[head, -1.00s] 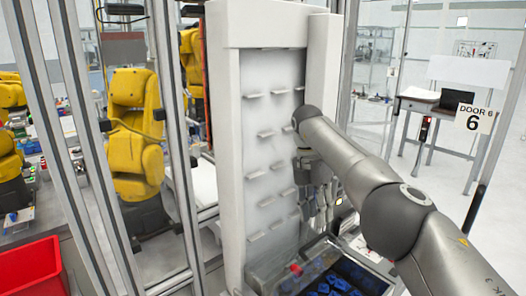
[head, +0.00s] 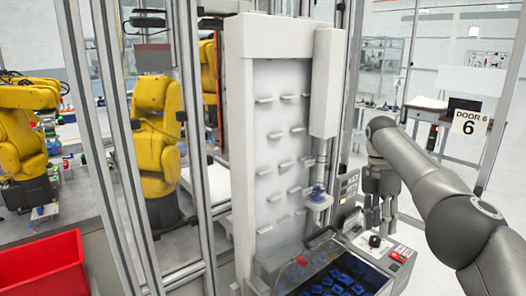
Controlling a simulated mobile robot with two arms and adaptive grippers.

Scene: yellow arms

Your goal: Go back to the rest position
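My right arm comes in from the lower right, and its grey gripper (head: 381,228) hangs with its fingers pointing down. The fingers look apart, with nothing seen between them. The gripper is to the right of the tall white pegged panel (head: 280,150), above the control box with a black knob (head: 375,241). It appears clear of the panel. My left gripper and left arm are not in view.
A blue part sits on a small white holder (head: 319,203) beside the panel. A bin of blue parts (head: 300,272) is below. A red crate (head: 42,268) is at the lower left. Metal posts (head: 112,130) and yellow arms (head: 158,130) stand behind. Open floor shows at right.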

